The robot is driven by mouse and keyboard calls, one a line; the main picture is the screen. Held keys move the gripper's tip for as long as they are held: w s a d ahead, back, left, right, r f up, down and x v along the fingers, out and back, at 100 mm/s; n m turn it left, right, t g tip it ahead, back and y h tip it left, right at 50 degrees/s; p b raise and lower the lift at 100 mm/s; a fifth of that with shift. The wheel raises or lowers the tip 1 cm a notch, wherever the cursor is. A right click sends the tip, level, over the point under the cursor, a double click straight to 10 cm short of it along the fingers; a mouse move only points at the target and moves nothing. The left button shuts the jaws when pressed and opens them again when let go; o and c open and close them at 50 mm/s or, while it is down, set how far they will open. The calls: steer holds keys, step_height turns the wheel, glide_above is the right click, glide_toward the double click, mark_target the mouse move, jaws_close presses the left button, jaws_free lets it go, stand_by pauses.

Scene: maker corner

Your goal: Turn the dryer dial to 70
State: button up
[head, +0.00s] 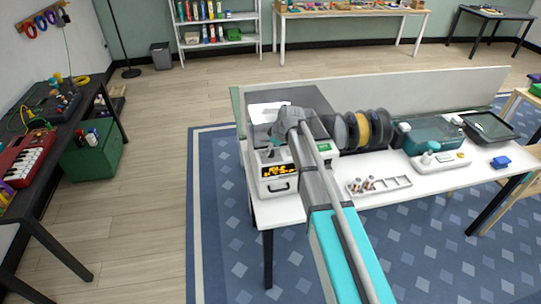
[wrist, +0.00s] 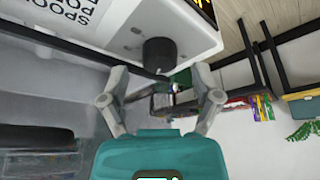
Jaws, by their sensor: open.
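The dryer is a white box (head: 273,188) at the left end of the white table, with a yellow-on-black display (head: 279,170) on its front. In the wrist view its white panel (wrist: 188,38) fills the top, with part of some black lettering. The black round dial (wrist: 158,53) stands out from this panel. My gripper (wrist: 160,82) is open, with its fingers spread to either side just below the dial. They appear apart from it, with nothing between them. In the head view my arm covers part of the dryer, and I cannot make out the dial or its setting there.
Dark spools (head: 362,129) stand in a row right of the dryer. A black side table (head: 43,135) is at the left; open floor lies between.

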steer(key=shift+w+a+f+b, duration=0.1)
steer(key=shift+a+f+b, duration=0.1)
steer(key=shift+f+b, duration=0.35)
steer(key=shift+f, duration=0.1)
steer(key=shift+c, duration=0.2)
jaws_close()
